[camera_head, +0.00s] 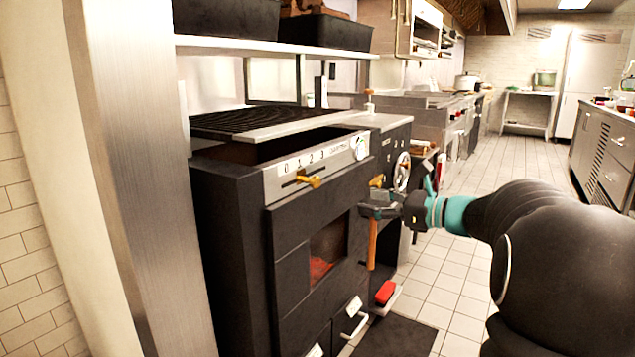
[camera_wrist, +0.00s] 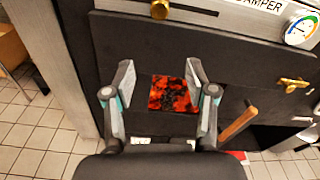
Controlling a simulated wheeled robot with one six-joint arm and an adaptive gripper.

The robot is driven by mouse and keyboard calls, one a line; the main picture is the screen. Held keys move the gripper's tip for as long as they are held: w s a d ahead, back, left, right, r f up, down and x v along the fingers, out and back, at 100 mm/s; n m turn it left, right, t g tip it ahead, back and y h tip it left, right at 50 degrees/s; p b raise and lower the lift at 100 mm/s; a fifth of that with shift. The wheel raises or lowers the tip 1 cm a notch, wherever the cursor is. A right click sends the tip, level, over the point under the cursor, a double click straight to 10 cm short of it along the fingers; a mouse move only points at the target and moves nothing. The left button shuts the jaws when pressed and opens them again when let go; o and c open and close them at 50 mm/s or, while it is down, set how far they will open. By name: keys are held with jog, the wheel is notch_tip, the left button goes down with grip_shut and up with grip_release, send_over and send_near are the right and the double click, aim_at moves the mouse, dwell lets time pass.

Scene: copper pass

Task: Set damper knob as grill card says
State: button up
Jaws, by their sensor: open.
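The brass damper knob (camera_head: 310,181) sits on a slot in the grill's steel front panel (camera_head: 275,187), below a scale marked 0, 1, 2, 3. It looks near the 2, but the slanted view leaves the exact mark unsure. The knob also shows at the top of the wrist view (camera_wrist: 160,9), with the slot running right toward the word DAMPER. My gripper (camera_head: 378,205) is open and empty in front of the grill, right of and below the knob and apart from it. Its spread fingers show in the wrist view (camera_wrist: 160,72). I cannot make out a readable grill card.
A round gauge (camera_head: 361,147) is at the panel's right end. A window with glowing embers (camera_wrist: 172,93) is in the black door below. A wooden handle (camera_wrist: 238,122) hangs close to my gripper. A steel column (camera_head: 130,150) stands left. Tiled floor (camera_head: 445,275) is free at right.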

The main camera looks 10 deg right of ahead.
aim_at(318, 181)
jog(key=w+a, duration=0.3)
jog(key=w+a+r+m, duration=0.1)
jog(key=w+a, duration=0.2)
jog(key=w+a+r+m+y, duration=0.1)
jog(key=w+a, duration=0.2)
jog(key=a, duration=0.1)
jog(key=shift+w+t+p, duration=0.3)
jog(key=shift+w+p, duration=0.05)
grip_shut()
